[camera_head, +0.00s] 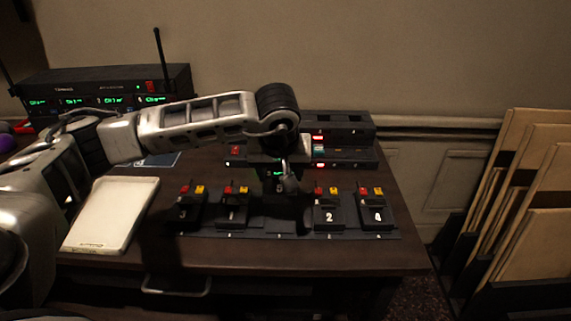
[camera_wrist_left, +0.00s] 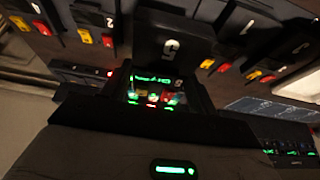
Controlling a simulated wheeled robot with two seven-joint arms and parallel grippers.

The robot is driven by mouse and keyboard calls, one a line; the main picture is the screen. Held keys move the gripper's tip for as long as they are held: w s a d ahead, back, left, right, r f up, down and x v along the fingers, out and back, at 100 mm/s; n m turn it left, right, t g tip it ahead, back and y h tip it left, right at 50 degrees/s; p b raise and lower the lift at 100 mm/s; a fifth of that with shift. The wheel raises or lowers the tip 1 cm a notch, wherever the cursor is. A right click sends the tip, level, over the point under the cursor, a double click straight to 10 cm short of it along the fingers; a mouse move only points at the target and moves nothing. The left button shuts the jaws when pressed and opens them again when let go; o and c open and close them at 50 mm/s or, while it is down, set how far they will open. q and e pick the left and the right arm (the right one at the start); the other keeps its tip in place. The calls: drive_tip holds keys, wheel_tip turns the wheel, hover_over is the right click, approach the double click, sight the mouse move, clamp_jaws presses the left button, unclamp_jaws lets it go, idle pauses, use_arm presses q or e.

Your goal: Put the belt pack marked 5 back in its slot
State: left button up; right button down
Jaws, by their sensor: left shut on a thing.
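The belt pack marked 5 (camera_wrist_left: 175,42) is a black block with a white numeral, and it also shows darkly under my arm in the head view (camera_head: 279,188). My left gripper (camera_head: 287,178) is shut on it over the middle of the row. The middle slot of the black rack (camera_head: 283,227) is below it, in dark shadow. I cannot tell whether the pack touches the slot. Packs 3 (camera_head: 188,215) and 1 (camera_head: 232,217) stand to its left. Packs 2 (camera_head: 329,217) and 4 (camera_head: 376,216) stand to its right. My right gripper is not in view.
Black units with red displays (camera_head: 345,125) stand behind the gripper. A receiver with green displays and antennas (camera_head: 110,85) is at the back left. A white tray (camera_head: 108,215) lies left of the rack. The desk front (camera_head: 300,258) is bare.

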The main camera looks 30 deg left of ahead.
use_arm(q)
drive_tip(key=shift+s+f, duration=0.1)
drive_tip(key=shift+f, duration=0.4)
drive_tip(key=shift+f+b, duration=0.35)
drive_tip(key=shift+b, duration=0.15)
wheel_tip(320, 180, down, 4)
drive_tip(key=b, duration=0.3)
drive_tip(key=shift+f, duration=0.4)
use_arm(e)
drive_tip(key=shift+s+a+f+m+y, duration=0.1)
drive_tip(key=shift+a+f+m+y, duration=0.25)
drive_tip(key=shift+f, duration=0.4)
use_arm(q)
drive_tip(key=shift+b, duration=0.35)
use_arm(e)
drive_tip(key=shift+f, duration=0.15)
use_arm(q)
drive_tip(key=shift+f+b, duration=0.3)
drive_tip(key=shift+b, duration=0.2)
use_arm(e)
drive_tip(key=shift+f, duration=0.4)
